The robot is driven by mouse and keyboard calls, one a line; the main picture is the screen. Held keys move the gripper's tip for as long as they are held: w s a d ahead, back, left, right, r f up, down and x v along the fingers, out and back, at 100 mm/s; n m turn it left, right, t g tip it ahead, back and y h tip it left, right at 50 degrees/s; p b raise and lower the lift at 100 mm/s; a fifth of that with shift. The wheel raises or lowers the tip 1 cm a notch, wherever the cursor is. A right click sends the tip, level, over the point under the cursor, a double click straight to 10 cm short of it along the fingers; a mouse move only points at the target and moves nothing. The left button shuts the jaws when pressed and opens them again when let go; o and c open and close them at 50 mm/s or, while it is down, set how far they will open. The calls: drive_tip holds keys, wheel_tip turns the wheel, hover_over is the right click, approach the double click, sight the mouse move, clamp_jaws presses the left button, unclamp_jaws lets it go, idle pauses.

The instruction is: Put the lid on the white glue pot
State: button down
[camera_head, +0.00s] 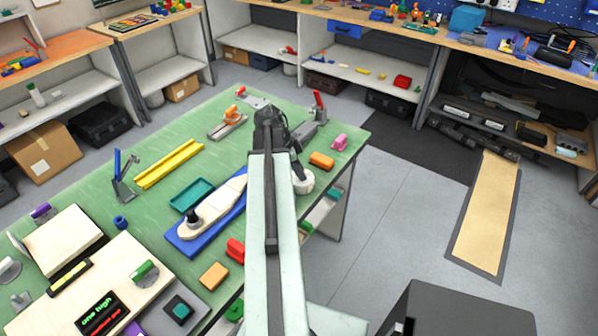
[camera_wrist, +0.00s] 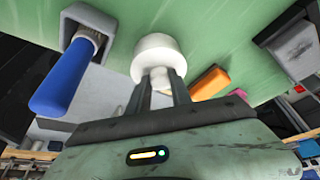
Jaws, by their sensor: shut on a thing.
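A white round piece (camera_wrist: 157,50) with a narrower pale knob, which looks like the lid, is in the middle of the wrist view. My gripper (camera_wrist: 160,84) is shut on the knob, one dark finger on each side. A white round thing (camera_head: 304,183) shows just right of my arm in the head view, near the green table's right edge. I cannot tell the pot and lid apart there, or whether the lid touches the pot. The fingertips are hidden in the head view.
On the green table (camera_head: 226,128) an orange block (camera_head: 321,160) lies close by; it also shows in the wrist view (camera_wrist: 210,83). A pink piece (camera_head: 339,142) and a red-handled clamp (camera_head: 318,106) lie beyond it. A blue handle (camera_wrist: 63,82) rises at left in the wrist view.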

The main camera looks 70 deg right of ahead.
drive_tip(key=c, duration=1.1)
unclamp_jaws()
drive_tip(key=shift+o, duration=0.4)
drive_tip(key=o, duration=0.4)
wheel_tip(320, 180, up, 7)
drive_tip(key=p, duration=0.7)
clamp_jaws()
